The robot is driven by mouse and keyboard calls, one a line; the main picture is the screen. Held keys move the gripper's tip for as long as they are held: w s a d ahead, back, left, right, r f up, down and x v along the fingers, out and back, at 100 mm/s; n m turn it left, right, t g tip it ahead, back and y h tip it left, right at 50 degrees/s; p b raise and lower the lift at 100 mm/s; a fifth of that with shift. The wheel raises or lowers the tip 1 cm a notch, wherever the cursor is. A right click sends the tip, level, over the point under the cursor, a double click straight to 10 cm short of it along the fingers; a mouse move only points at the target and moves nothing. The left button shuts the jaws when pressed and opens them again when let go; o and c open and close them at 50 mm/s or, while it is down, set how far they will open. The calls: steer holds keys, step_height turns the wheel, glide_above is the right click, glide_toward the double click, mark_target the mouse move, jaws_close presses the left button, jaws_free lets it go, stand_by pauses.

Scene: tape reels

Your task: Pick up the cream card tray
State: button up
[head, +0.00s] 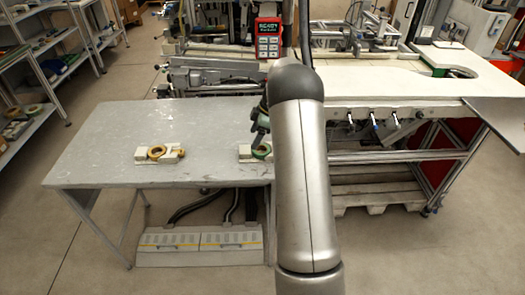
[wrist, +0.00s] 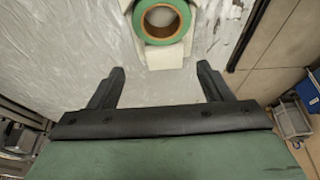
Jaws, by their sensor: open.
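A cream card tray (head: 244,151) lies near the front right of the grey table, with a green tape reel (head: 263,150) on or against it; my arm hides part of both. In the wrist view the cream tray (wrist: 166,58) is at the top centre, with the green reel (wrist: 137,20) over it, cut off by the frame edge. My gripper (wrist: 161,82) is open and empty, its two fingers spread wide, with the tray beyond the fingertips and roughly centred between them. A similar cream piece (head: 141,155) with a yellow reel (head: 157,152) lies further left on the table.
The grey table (head: 100,140) is mostly bare around both cream pieces. A machine bench with a white top (head: 375,85) stands to the right and behind. Shelving (head: 50,45) is at the far left. In the wrist view the table edge lies to the right.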

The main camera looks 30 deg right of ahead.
mark_target(247, 150)
steer(key=shift+s+a+p+x, duration=0.1)
steer(key=shift+p+x, duration=0.45)
steer(key=shift+x, duration=0.9)
steer(key=shift+s+a+p+x, duration=0.15)
steer(key=shift+p+x, duration=0.35)
steer(key=shift+x, duration=1)
steer(key=shift+r, duration=0.1)
steer(key=c, duration=1.2)
